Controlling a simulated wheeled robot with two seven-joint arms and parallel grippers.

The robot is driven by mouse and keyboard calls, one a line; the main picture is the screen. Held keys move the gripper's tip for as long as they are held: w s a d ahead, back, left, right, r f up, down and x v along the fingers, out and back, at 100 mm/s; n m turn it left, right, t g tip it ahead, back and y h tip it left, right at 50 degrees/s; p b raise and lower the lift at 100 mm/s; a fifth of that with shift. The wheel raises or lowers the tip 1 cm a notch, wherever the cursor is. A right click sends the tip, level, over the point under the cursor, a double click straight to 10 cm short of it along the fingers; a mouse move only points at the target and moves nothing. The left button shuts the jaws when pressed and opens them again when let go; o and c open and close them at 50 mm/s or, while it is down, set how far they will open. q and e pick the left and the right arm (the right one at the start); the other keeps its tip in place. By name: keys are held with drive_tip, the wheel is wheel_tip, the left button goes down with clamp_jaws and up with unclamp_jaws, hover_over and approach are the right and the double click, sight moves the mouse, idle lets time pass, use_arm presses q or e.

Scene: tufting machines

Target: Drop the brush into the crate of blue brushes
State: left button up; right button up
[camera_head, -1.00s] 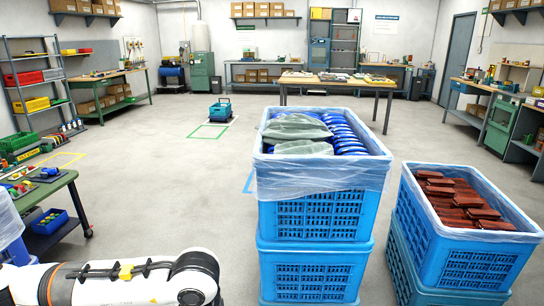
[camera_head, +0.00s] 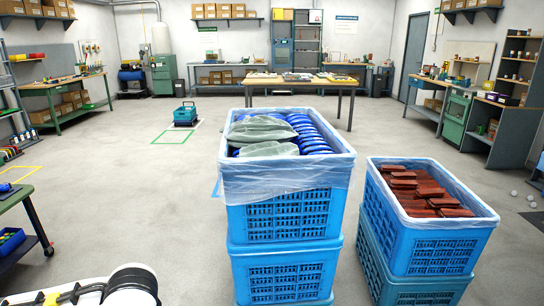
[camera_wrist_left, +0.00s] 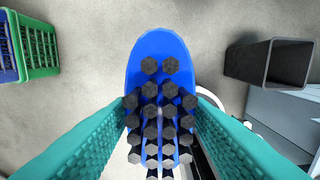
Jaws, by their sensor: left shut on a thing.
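In the left wrist view my left gripper (camera_wrist_left: 160,108) is shut on a blue brush (camera_wrist_left: 158,48). The brush has an oval blue body with rows of black hexagonal tufts facing the camera, and the teal fingers press on its two sides. In the head view the crate of blue brushes (camera_head: 280,217) stands at the centre, stacked on another blue crate. It has a clear plastic liner, and blue brushes (camera_head: 308,133) fill its right and far side. Grey-green bags (camera_head: 262,130) cover part of its contents. My left gripper and the held brush are outside the head view.
A second blue crate (camera_head: 440,252) with reddish-brown brushes (camera_head: 425,192) stands to the right, lower. The floor beyond the crates is clear around a small blue-green box (camera_head: 185,114). A worktable (camera_head: 300,83) stands behind.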

use_arm(q)
wheel_tip(320, 180, up, 4)
drive_tip(key=p, duration=0.3)
drive_tip(key=shift+f, duration=0.4)
